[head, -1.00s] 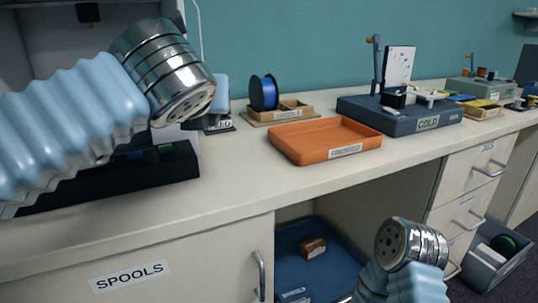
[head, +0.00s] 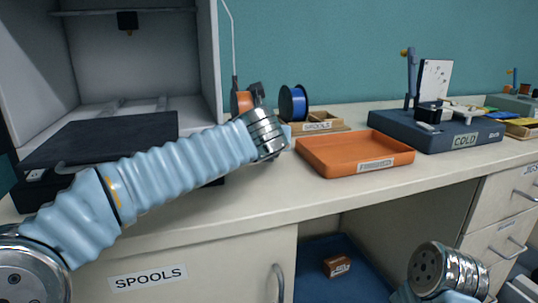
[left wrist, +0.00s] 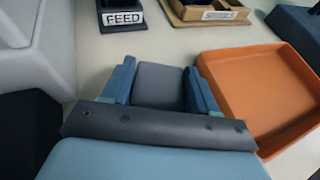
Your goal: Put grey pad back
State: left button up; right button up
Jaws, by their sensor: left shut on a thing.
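The grey pad (left wrist: 160,86) is a dark grey block between the two blue fingers of my left gripper (left wrist: 160,75) in the left wrist view. The fingers are shut on its sides. The pad is above the pale counter, left of the orange tray; its height is hard to tell. In the head view the left arm reaches right across the counter, and its wrist hides the pad and fingertips. My right arm shows at the lower right of the head view, but its gripper is not in view.
An orange FINISHED tray (head: 352,165) stands right of my left wrist. The FEED stand (left wrist: 122,16) and a wooden SPOOLS holder (left wrist: 208,12) are beyond the pad. A grey cabinet with a dark bed (head: 100,140) is at left; a COLD base (head: 437,132) is at right.

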aim_at(269, 164)
pick_arm(q)
jog(key=shift+w+f+b, duration=0.1)
jog(key=shift+f+b, duration=0.4)
jog(key=shift+f, duration=1.2)
jog(key=shift+f, duration=0.1)
jog(key=o, duration=1)
jog(key=shift+r, duration=0.25)
jog(key=v, duration=1.2)
jog(key=shift+d, duration=0.1)
